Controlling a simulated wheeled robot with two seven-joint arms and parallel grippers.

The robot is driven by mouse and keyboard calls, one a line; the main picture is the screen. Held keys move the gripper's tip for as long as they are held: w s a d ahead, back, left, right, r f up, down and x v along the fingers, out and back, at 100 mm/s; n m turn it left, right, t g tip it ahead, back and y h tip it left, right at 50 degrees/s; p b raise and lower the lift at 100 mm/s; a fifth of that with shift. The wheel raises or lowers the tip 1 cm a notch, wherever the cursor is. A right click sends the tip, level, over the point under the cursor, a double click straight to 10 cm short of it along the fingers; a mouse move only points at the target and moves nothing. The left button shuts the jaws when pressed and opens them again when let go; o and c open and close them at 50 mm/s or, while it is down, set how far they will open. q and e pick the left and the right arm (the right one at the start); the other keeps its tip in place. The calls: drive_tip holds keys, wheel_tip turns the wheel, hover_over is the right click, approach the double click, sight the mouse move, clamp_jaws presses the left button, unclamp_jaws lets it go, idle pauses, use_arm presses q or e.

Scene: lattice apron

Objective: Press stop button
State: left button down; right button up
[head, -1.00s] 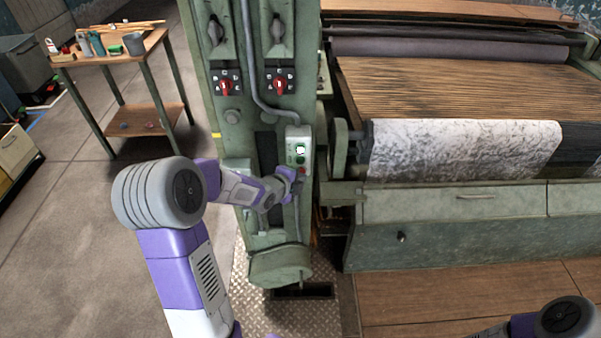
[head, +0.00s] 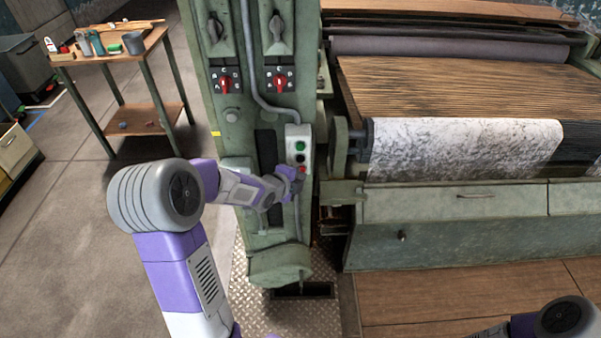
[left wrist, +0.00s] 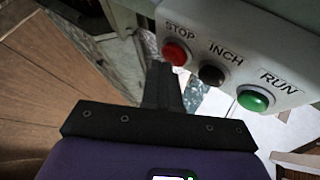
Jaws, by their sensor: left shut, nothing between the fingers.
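The control box (head: 299,140) is pale grey and is fixed to the green machine column. The left wrist view shows its red STOP button (left wrist: 175,53), black INCH button (left wrist: 212,75) and green RUN button (left wrist: 256,98). In the head view the red stop button (head: 302,170) is the lowest, and the green one (head: 300,146) is on top and unlit. My left gripper (left wrist: 161,68) is shut and empty, its tips close beside the STOP button. I cannot tell whether they touch it. My right gripper is out of view.
The machine's bed with brown slats and a white patterned sheet (head: 460,148) lies to the right. Two red selector switches (head: 280,84) and a grey conduit (head: 247,60) are on the column above. A work table (head: 105,60) stands at the left. Open floor lies between.

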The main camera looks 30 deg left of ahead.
use_arm(q)
drive_tip(key=shift+s+d, duration=0.25)
drive_tip(key=shift+s, duration=0.2)
drive_tip(key=shift+b, duration=0.3)
drive_tip(key=s+d+b, duration=0.1)
drive_tip(key=s+b, duration=0.1)
drive_tip(key=s, duration=0.1)
drive_tip(key=s+d+b, duration=0.1)
drive_tip(key=b, duration=0.1)
drive_tip(key=shift+s+d, duration=0.15)
drive_tip(key=shift+d, duration=0.15)
idle(0.4)
